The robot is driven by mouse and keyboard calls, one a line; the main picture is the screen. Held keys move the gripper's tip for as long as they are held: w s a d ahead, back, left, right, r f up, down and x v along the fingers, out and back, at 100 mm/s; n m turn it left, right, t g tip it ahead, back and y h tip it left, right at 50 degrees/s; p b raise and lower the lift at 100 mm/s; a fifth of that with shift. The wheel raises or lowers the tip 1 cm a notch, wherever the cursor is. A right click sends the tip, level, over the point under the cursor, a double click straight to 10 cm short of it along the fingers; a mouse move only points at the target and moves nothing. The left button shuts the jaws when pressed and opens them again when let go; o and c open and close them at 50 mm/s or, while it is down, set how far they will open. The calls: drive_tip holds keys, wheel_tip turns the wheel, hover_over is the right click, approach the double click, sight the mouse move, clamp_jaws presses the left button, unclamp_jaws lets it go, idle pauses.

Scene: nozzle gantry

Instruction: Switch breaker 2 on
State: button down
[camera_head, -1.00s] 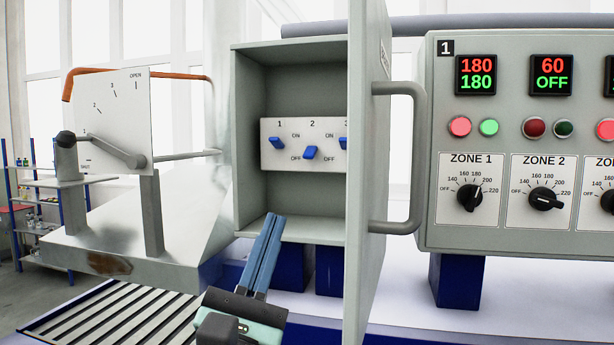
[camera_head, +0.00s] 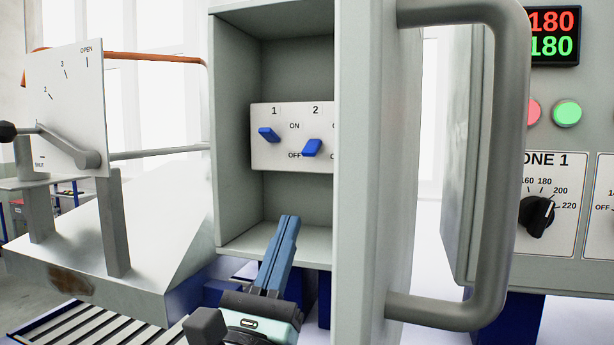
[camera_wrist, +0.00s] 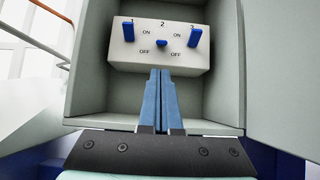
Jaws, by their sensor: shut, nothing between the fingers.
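Breaker 2 (camera_head: 312,147) is a blue lever on a white panel (camera_head: 283,160) inside an open grey box. Its lever sits low, beside the OFF mark. The blue lever of breaker 2 also shows in the wrist view (camera_wrist: 162,43). Breaker 1 (camera_head: 269,134) sits higher, near ON. Breaker 3 (camera_wrist: 194,37) also sits high in the wrist view; the box door hides it in the head view. My gripper (camera_head: 289,218) has its blue fingers together and empty. Its tips (camera_wrist: 160,72) are at the box's opening, below breaker 2 in the picture and apart from it.
The box's open door (camera_head: 372,180) with a large grey handle (camera_head: 515,150) stands close on the right. A zone control panel (camera_head: 560,190) is beyond it. On the left is a lever gauge (camera_head: 70,110) on a metal housing. The box interior is clear.

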sight(312, 148)
drive_tip(key=p+x, duration=0.3)
drive_tip(key=x, duration=0.7)
drive_tip(key=shift+s+a+r+p, duration=0.1)
drive_tip(key=shift+s+r+p, duration=0.3)
drive_tip(key=shift+p, duration=0.35)
idle(0.7)
drive_tip(key=shift+s+a+r+p, duration=0.15)
drive_tip(key=shift+s+r+p, duration=0.25)
drive_tip(key=shift+r+p, duration=0.35)
